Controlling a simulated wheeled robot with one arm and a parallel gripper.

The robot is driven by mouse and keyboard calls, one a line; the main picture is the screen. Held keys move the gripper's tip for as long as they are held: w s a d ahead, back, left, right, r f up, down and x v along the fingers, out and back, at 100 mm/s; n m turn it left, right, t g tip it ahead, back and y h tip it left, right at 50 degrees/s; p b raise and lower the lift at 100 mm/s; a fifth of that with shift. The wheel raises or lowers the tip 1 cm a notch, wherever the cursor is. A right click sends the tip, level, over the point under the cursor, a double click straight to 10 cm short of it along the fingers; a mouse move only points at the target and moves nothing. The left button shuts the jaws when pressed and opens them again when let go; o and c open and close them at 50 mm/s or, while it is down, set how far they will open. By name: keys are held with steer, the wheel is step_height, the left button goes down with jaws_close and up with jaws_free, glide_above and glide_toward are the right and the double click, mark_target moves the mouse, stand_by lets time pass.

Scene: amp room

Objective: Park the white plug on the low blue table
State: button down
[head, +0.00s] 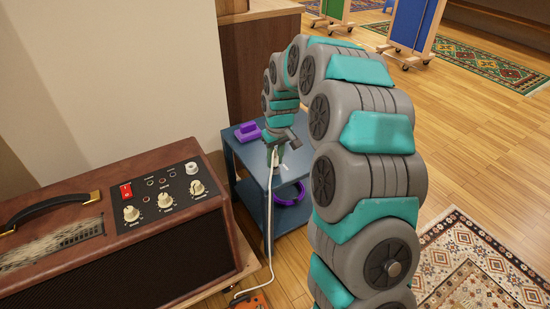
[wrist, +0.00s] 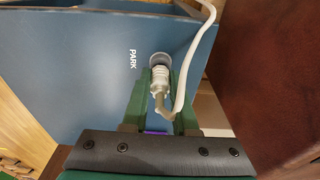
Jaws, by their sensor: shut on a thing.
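The low blue table (head: 242,158) stands beyond the amp in the head view. Its blue top (wrist: 85,65) fills much of the wrist view and carries a white "PARK" label beside a round grey spot (wrist: 160,58). My gripper (head: 277,153) is over the table and points down. In the wrist view its green fingers are shut on the white plug (wrist: 160,80), whose front end overlaps the grey spot. I cannot tell whether the plug touches it. The plug's white cord (wrist: 195,60) loops away; in the head view the plug is mostly hidden by my gripper.
A brown amp (head: 110,235) with knobs and a red switch stands at left. The white cord (head: 268,225) hangs past the table's front to an orange item (head: 252,301) on the floor. A purple block (head: 248,131) sits on the tabletop; a purple ring (head: 290,194) lies below.

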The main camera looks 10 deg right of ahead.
steer(key=shift+f, duration=0.35)
stand_by(0.3)
steer(key=c, duration=0.6)
jaws_free()
steer(key=shift+r, duration=0.1)
steer(key=r, duration=0.6)
steer(key=shift+s+d+r, duration=0.1)
steer(key=shift+s+r, duration=0.15)
steer(key=shift+s, duration=0.05)
steer(key=shift+s+r, duration=0.2)
steer(key=shift+r, duration=0.35)
